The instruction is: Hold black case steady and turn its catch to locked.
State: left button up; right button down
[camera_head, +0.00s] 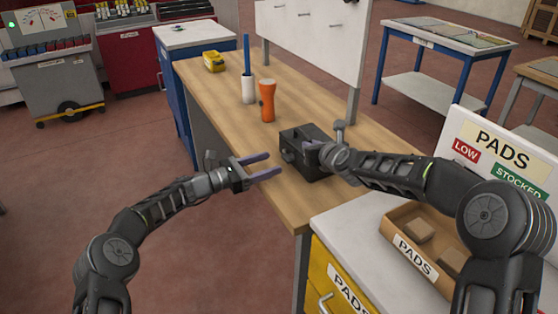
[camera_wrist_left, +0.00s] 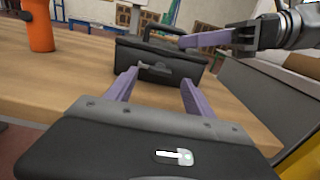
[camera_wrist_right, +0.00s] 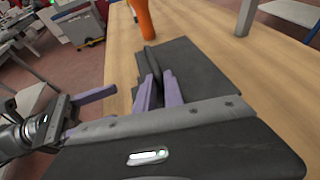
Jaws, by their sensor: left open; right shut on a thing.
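The black case (camera_head: 312,173) sits upright on the wooden workbench near its front edge. Its grey catch (camera_wrist_left: 158,67) is on the side facing my left gripper; the lever looks roughly level, and I cannot read any lock marking. My right gripper (camera_head: 312,146) is shut on the case's top handle (camera_wrist_right: 150,58), its purple fingers on either side of it. My left gripper (camera_head: 273,164) is open and empty, to the left of the case. In the left wrist view its fingers (camera_wrist_left: 159,78) point at the catch, one to each side, apparently short of it.
An orange flashlight (camera_head: 267,101), a white holder (camera_head: 248,89) with a blue stick and a yellow tool (camera_head: 214,61) stand farther back on the bench (camera_head: 220,82). A white board (camera_head: 312,35) rises behind. A cardboard pads box (camera_head: 398,226) is at the right.

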aim_at(284, 158)
pick_arm(q)
jog(key=shift+x, duration=2.15)
grip_shut()
jog(key=shift+m, duration=1.5)
grip_release()
jog(key=shift+s, duration=0.1)
jog(key=v, duration=1.2)
jog(key=shift+c, duration=0.2)
